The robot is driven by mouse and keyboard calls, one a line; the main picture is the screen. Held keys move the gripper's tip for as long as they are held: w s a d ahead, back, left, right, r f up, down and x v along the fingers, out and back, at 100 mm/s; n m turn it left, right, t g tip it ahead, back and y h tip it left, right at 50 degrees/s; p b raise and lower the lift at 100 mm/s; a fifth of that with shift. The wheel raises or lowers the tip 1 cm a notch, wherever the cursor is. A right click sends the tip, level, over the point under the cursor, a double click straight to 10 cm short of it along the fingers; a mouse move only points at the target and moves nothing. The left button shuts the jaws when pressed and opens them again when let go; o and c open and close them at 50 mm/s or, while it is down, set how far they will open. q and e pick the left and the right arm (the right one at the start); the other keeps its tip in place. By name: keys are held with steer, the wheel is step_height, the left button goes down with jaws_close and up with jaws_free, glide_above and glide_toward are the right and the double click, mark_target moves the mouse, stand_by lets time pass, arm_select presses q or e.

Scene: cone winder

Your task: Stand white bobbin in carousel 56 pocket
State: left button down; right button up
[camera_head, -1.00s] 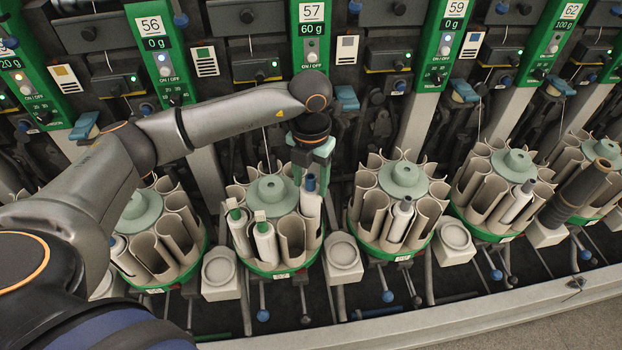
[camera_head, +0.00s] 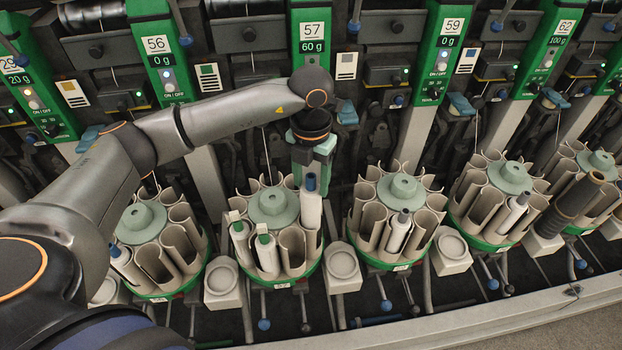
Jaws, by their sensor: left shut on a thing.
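My left gripper (camera_head: 314,168) is shut on a white bobbin with a blue tip (camera_head: 311,205). The bobbin is near upright over the right side of the carousel left of centre (camera_head: 274,208). Its lower end is near a pocket rim; I cannot tell whether any of it is inside. That carousel has two white bobbins with green tips, one at its left (camera_head: 240,238) and one at its front (camera_head: 267,255). Number plate 56 (camera_head: 155,44) is at the upper left; I cannot tell for sure which carousel belongs to it. My right gripper is not in view.
The left carousel (camera_head: 140,218) has a blue-tipped bobbin (camera_head: 121,262) and empty front pockets. More carousels stand to the right, one (camera_head: 398,190) with a dark-tipped bobbin. Beige blocks (camera_head: 342,268) sit between carousels.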

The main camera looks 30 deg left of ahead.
arm_select(q)
steer(key=shift+r, duration=0.1)
steer(key=shift+r, duration=2.2)
steer(key=shift+r, duration=2.25)
